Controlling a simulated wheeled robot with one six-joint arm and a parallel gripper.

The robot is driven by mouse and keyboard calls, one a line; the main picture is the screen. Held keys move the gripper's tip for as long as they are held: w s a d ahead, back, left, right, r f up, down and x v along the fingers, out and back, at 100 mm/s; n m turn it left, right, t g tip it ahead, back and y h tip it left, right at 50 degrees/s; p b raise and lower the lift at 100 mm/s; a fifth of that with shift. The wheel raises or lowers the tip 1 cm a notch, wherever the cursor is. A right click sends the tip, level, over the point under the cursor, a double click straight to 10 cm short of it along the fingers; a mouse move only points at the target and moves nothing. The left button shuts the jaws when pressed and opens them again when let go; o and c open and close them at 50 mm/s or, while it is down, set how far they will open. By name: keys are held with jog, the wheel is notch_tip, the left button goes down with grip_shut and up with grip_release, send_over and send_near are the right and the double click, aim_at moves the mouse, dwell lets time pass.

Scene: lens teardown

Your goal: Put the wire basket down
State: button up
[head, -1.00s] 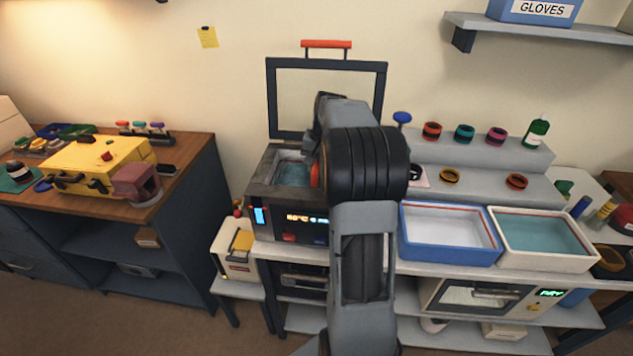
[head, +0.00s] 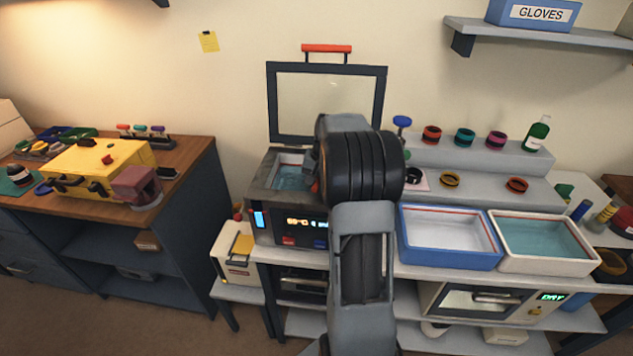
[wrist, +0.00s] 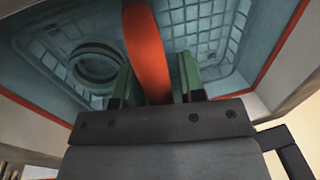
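The wire basket (wrist: 203,30) is a pale mesh tray, seen from above in the wrist view. It sits inside the walls of the open bath (head: 268,186), with blue-green water around it. A dark ring (wrist: 96,66) lies in the basket. Its orange handle (wrist: 148,45) rises between the green fingers of my gripper (wrist: 160,85). A gap shows between the handle and the right finger, and the left finger is very close to it, so the fingers look open around it. In the head view my arm hides most of the basket and gripper.
The bath's framed lid (head: 325,66) stands raised behind my arm. A blue tray (head: 450,256) and a white tray with water (head: 545,262) are to the right. Coloured rings stand on the grey steps (head: 480,185) behind them. A white box (head: 238,262) is at the left.

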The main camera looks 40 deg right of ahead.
jog(key=shift+o, duration=0.7)
notch_tip(320, 180, up, 11)
jog(key=s+d, duration=0.2)
jog(key=s+a+n+h, duration=0.1)
jog(key=s+a+n, duration=0.3)
jog(key=a, duration=1.1)
jog(key=s+a+f+n+t, duration=0.2)
jog(key=s+a+f+n, duration=0.3)
jog(key=s+a, duration=0.5)
jog(key=shift+s+a+f+p, duration=0.3)
jog(key=shift+s+f, duration=0.35)
jog(key=shift+s, duration=0.3)
jog(key=shift+d+r+h, duration=0.1)
jog(key=shift+h, duration=0.2)
